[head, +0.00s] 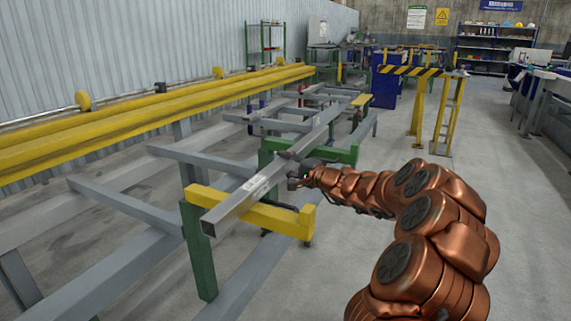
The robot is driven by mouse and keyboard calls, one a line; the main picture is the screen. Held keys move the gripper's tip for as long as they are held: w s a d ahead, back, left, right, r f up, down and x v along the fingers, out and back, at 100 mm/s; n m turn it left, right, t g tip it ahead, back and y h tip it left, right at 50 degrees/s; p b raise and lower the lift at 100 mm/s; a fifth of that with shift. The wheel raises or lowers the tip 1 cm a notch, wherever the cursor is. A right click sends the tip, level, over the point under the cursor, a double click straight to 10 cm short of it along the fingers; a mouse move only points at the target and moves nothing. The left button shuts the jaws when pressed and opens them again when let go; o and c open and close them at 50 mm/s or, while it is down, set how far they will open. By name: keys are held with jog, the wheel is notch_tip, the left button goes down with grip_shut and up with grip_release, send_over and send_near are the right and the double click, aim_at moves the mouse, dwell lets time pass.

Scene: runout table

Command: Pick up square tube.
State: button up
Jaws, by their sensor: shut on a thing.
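A long grey square tube (238,206) with a pale label lies lengthwise across the runout table. Its near open end juts past a yellow crossbar (265,216), and its far part runs back over a green support. My gripper (296,178) reaches in from the right and is shut on the square tube around its middle. The fingers are small and dark here, and their exact contact with the tube is partly hidden. I cannot tell whether the tube rests on the bars or is slightly above them.
A yellow rail (150,114) runs along the left side by the corrugated wall. Green posts (198,250) and grey beams make up the table frame. A yellow-and-black barrier (420,72) stands behind on the right. The concrete floor (520,200) at right is clear.

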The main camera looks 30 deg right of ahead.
grip_shut()
jog(key=shift+r, duration=0.15)
